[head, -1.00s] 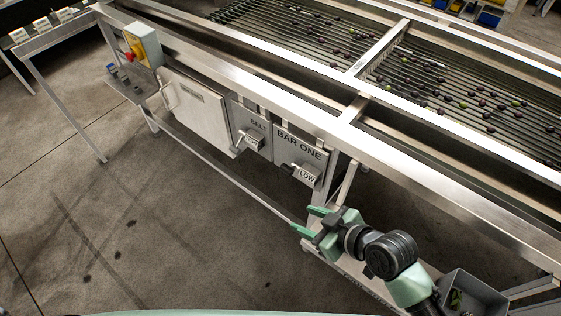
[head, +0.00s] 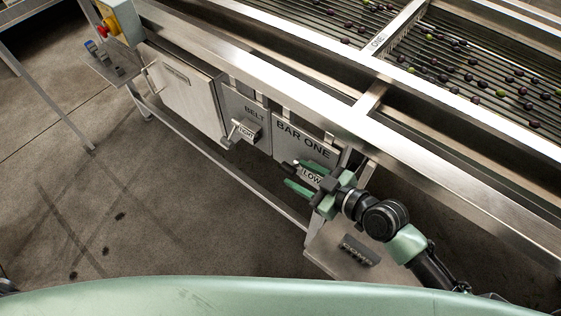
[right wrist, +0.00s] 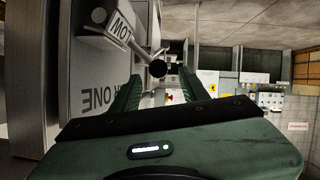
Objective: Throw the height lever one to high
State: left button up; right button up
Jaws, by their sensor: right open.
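The BAR ONE panel (head: 318,148) hangs under the sizer's front rail, with a lever box marked LOW (head: 311,178). In the right wrist view the lever's metal rod (right wrist: 143,50) comes off the LOW plate (right wrist: 121,30) and ends in a black knob (right wrist: 157,68). My right gripper (head: 295,173) is open in front of this box, and its fingers partly cover it. In the right wrist view the knob appears between the tips of my right gripper (right wrist: 161,76); I see no finger closed on it. My left gripper is not in view.
The BELT panel (head: 251,112) with its own lever (head: 240,131) is left of BAR ONE. A control box with a red stop button (head: 105,24) is farther left. The steel rail runs above the panels; a lower rail (head: 196,142) runs below. Open floor lies in front.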

aim_at(286, 168)
jog(key=shift+w+a+f, duration=0.35)
jog(key=shift+w, duration=0.2)
jog(key=p+x, duration=0.1)
jog(key=x, duration=0.5)
jog(key=shift+a+f, duration=0.15)
jog(key=shift+a, duration=0.15)
grip_shut()
